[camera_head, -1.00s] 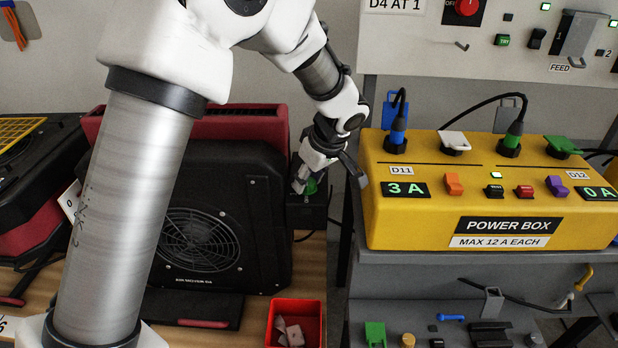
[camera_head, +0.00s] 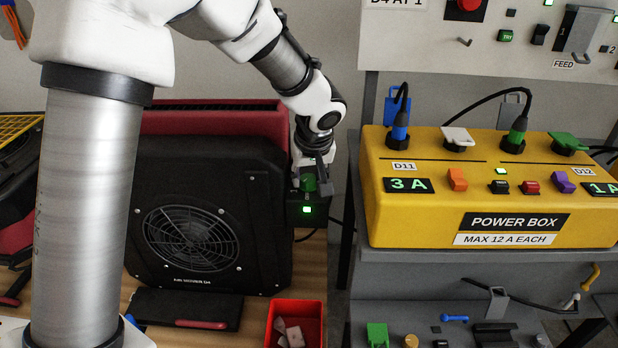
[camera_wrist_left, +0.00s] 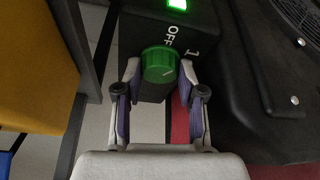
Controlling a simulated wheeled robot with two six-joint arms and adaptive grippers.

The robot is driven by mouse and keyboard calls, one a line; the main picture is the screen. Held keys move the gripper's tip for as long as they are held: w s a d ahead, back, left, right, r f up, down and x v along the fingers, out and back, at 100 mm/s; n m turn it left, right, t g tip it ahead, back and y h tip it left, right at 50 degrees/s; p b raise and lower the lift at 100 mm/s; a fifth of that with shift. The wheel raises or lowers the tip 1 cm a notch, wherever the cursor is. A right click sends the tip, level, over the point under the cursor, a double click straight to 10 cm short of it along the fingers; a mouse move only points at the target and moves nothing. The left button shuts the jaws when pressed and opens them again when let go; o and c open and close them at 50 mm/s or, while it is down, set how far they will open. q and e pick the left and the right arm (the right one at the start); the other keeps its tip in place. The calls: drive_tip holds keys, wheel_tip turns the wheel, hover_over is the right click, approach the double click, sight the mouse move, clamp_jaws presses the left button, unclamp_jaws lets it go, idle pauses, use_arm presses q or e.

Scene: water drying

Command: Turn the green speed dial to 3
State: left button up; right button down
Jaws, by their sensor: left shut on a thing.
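The green speed dial (camera_wrist_left: 160,66) sits on a small black control box (camera_wrist_left: 185,35) at the right side of the black fan blower. In the left wrist view, the labels OFF and 1 show on the box beside the dial. A thin light mark shows on the dial's face, but I cannot tell which number it points to. My left gripper (camera_wrist_left: 158,82) is shut on the dial, one finger on each side. In the head view, the dial (camera_head: 308,183) shows partly between my left gripper's fingers (camera_head: 309,178). My right gripper is not in view.
A green light (camera_head: 307,209) glows on the control box. The blower (camera_head: 200,165) stands left of it. The yellow power box (camera_head: 490,185) stands close on the right, reading 3 A and 1 A. A red bin (camera_head: 318,309) is below.

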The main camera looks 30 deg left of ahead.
use_arm(q)
drive_tip(key=shift+m+t+h, duration=0.3)
drive_tip(key=shift+m+h, duration=0.2)
drive_tip(key=shift+m, duration=1)
drive_tip(key=o, duration=1.1)
drive_tip(key=shift+o, duration=0.2)
